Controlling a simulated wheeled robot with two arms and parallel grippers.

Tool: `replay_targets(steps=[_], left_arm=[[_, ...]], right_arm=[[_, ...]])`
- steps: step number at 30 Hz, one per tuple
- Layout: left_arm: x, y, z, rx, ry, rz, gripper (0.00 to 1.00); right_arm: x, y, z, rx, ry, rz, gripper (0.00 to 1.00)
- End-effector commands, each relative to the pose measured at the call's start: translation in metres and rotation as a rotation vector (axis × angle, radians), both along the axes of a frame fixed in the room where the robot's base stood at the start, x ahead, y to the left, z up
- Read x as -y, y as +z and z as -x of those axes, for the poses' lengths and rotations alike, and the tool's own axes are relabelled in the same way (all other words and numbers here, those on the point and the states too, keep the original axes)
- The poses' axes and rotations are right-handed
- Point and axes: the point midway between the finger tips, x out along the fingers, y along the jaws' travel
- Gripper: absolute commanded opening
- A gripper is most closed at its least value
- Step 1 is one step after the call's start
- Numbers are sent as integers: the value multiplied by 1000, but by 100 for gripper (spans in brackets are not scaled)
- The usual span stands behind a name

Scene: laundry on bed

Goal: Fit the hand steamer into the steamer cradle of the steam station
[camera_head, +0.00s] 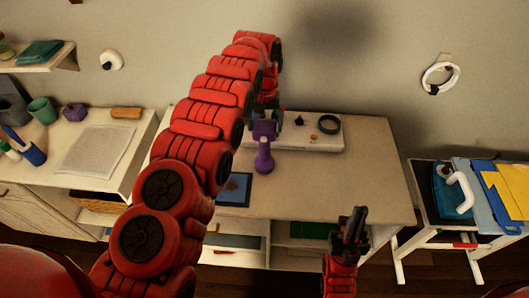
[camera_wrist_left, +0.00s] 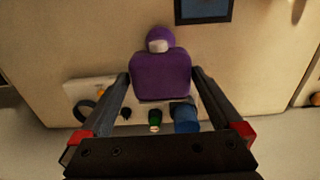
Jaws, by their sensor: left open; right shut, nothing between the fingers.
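The purple hand steamer (camera_head: 264,160) is at the left part of the white steam station (camera_head: 312,141), at its front edge. My left gripper (camera_head: 268,108) is above and behind it, partly hidden by my arm. In the left wrist view the steamer's wide purple body (camera_wrist_left: 160,75) lies between the two open fingers of my left gripper (camera_wrist_left: 161,74). A blue part (camera_wrist_left: 186,118) shows beside the steamer at the station. Whether the steamer is seated in a cradle cannot be told. My right gripper (camera_head: 353,226) is shut and empty, in front of the table.
A black ring (camera_head: 329,124) and small knobs are on the station. A dark blue-framed pad (camera_head: 235,190) lies on the table (camera_head: 340,190) in front. The table's right half is clear. A rack with folded cloths (camera_head: 497,190) stands to the right.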

Motion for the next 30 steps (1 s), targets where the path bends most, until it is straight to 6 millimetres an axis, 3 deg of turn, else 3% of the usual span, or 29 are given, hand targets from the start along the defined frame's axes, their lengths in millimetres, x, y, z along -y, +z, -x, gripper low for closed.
replay_targets(steps=[10,12,15,24,30], left_arm=[[-1,-26,1,-3,0,0,100],[-1,-42,1,-1,0,0,100],[-1,-51,0,2,0,0,100],[-1,-51,0,0,0,0,100],[-1,-51,0,0,0,0,64]], right_arm=[[0,29,0,0,0,0,0],[0,18,0,1,0,0,0],[0,13,0,0,0,0,0],[0,14,0,0,0,0,0],[0,14,0,0,0,0,0]])
